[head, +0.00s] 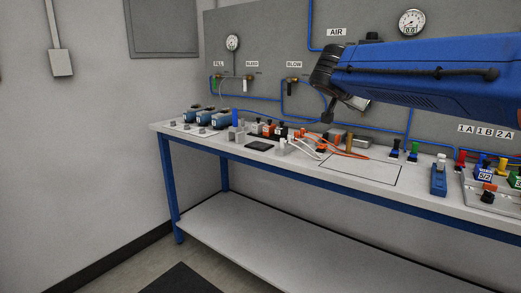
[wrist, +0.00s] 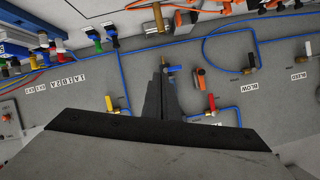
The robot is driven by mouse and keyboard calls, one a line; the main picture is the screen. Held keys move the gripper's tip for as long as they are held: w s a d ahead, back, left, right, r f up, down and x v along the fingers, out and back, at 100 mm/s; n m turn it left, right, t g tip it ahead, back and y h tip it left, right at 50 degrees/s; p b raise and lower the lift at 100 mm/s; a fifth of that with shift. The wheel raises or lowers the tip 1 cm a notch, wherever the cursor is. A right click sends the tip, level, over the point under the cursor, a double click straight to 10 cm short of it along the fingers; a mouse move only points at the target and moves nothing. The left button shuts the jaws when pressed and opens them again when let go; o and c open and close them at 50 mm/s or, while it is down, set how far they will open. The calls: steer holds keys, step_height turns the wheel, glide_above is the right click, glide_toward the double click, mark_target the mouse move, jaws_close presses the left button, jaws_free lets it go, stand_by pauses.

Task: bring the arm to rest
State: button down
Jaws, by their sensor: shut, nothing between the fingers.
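My arm (head: 420,70) is blue and reaches in from the right of the head view, above the workbench. Its black wrist joint is at the left end. My gripper (head: 327,117) hangs below the wrist as a small dark shape over the bench. In the wrist view my gripper (wrist: 163,70) shows as dark, closed fingers with nothing between them. It points along the grey wall panel (wrist: 90,75), which appears upside down there. The gap between fingers and panel is hard to judge.
The white-topped bench (head: 300,168) holds blue units (head: 205,117), white and orange hoses (head: 340,152), a blue device (head: 439,177) and coloured fittings (head: 485,172). A marked rectangle on the bench is empty. The panel (head: 265,50) carries gauges, valves and blue tubing.

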steer(key=s+d+f+n+g+y, duration=0.2)
steer(key=s+d+f+n, duration=0.1)
steer(key=s+f, duration=0.65)
steer(key=s+d+f+n+g+y, duration=0.1)
steer(key=s+d+f+n+g, duration=0.15)
steer(key=s+f, duration=0.7)
steer(key=s+a+f+n+g+y, duration=0.2)
steer(key=s+a+f+n+y, duration=0.1)
steer(key=s+f, duration=1.2)
steer(key=s+n+y, duration=0.1)
steer(key=s+n, duration=0.1)
steer(key=s, duration=0.2)
steer(key=shift+a+f, duration=0.15)
steer(key=shift+a, duration=0.05)
